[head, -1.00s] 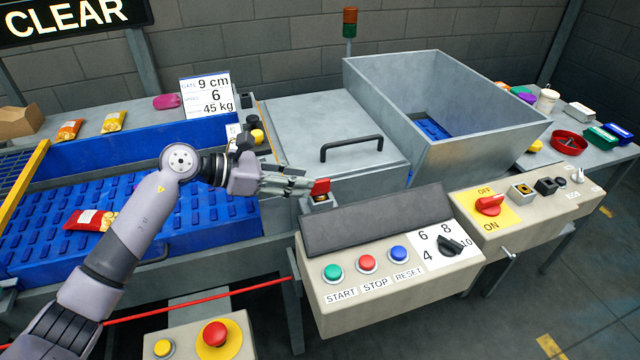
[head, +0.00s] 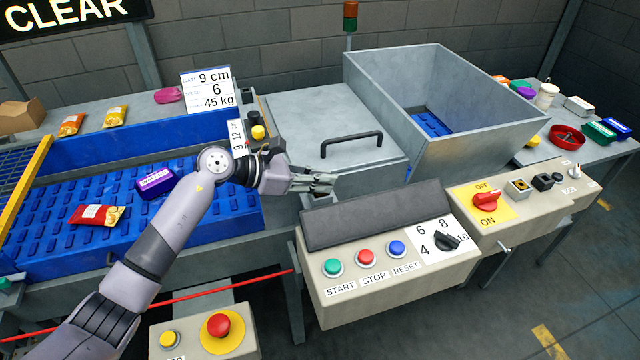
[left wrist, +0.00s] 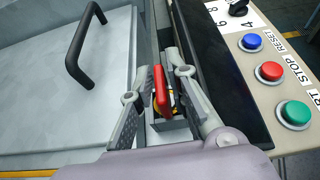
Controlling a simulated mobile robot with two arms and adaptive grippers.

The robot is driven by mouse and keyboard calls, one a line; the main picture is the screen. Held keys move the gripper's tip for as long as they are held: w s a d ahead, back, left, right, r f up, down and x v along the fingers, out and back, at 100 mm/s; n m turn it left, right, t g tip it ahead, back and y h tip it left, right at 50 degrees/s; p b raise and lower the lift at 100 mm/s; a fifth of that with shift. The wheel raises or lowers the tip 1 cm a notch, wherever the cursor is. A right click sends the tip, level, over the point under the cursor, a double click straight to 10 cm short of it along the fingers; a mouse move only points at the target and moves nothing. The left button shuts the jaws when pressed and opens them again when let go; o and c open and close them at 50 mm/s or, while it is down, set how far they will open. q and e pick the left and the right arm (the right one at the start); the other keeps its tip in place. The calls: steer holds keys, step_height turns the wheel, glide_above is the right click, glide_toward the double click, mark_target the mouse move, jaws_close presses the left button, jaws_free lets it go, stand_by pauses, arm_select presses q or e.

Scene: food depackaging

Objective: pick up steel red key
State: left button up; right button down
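The red key (left wrist: 161,90) shows in the left wrist view, standing upright in a small holder with yellow around its base (left wrist: 168,122). My left gripper (left wrist: 160,75) is open, with one finger on each side of the key and a gap seen between. In the head view my left gripper (head: 318,183) is over the key's place, at the left end of the dark panel, and hides the key. My right gripper is not in view.
A control box with START, STOP and RESET buttons (head: 365,257) stands right beside the gripper. A grey lid with a black handle (head: 352,144) lies behind it. A purple packet (head: 157,184) and a red packet (head: 97,215) lie on the blue belt (head: 60,245).

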arm_select(q)
jaws_close()
steer(key=shift+r, duration=0.1)
